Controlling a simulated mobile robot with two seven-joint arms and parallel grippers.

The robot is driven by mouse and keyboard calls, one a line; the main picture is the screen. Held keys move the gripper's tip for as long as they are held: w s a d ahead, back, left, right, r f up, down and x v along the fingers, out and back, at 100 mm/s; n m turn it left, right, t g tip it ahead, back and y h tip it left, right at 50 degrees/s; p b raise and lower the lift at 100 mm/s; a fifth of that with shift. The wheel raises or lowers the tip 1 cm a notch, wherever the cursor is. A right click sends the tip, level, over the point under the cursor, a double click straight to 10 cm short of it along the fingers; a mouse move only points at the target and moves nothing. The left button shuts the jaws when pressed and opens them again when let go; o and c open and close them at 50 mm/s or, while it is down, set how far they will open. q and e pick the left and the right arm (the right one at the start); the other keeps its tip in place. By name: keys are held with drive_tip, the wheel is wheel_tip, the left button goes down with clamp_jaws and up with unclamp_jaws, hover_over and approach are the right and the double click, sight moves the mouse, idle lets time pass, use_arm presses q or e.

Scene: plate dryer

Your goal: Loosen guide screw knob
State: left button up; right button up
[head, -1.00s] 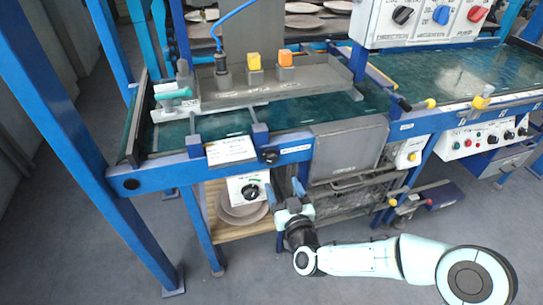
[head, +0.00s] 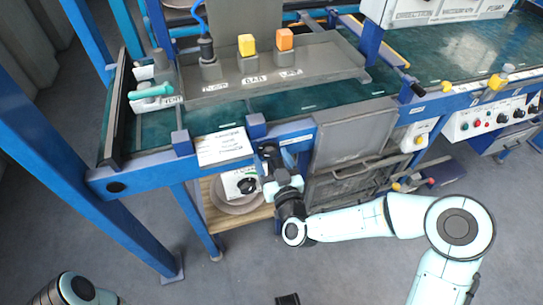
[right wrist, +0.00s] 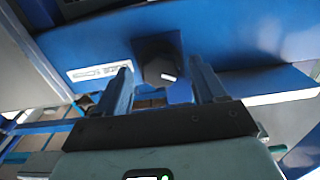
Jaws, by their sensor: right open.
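The guide screw knob (head: 268,150) is a dark knob on the blue front beam of the dryer. In the right wrist view the dark knob (right wrist: 160,65), with a white mark, sits ahead of the gap between my fingers. My right gripper (head: 281,172) is just below and in front of the knob in the head view. Its two fingers (right wrist: 160,84) stand apart with nothing held. Whether they touch the knob I cannot tell. A small dark piece at the bottom edge seems to be the tip of my left gripper (head: 287,299); its jaws cannot be made out.
A white label plate (head: 224,147) and a white box with a black dial (head: 242,184) are left of the knob. A grey panel (head: 353,137) is right of it. Plates lie on a wooden shelf (head: 225,218) below. The floor in front is clear.

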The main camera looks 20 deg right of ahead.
drive_tip(key=c, duration=1.1)
drive_tip(key=shift+o, duration=0.2)
use_arm(q)
drive_tip(key=shift+r, duration=0.15)
use_arm(e)
drive_tip(key=shift+m, duration=0.3)
drive_tip(key=m, duration=0.2)
drive_tip(key=shift+r+m+p, duration=0.1)
drive_tip(key=shift+m+p, duration=0.2)
drive_tip(key=shift+m, duration=0.1)
drive_tip(key=m, duration=0.9)
drive_tip(key=shift+m, duration=0.4)
use_arm(q)
drive_tip(key=shift+w+d+r+t+p, duration=0.15)
drive_tip(key=shift+w+r+t, duration=0.1)
drive_tip(key=shift+w+r, duration=0.3)
drive_tip(key=shift+w+d+r+t+p, duration=0.15)
drive_tip(key=shift+w+r+t, duration=0.1)
drive_tip(key=shift+w+r, duration=0.25)
use_arm(e)
drive_tip(key=m, duration=0.5)
drive_tip(key=shift+m, duration=0.4)
use_arm(q)
drive_tip(key=shift+w+a+f, duration=0.1)
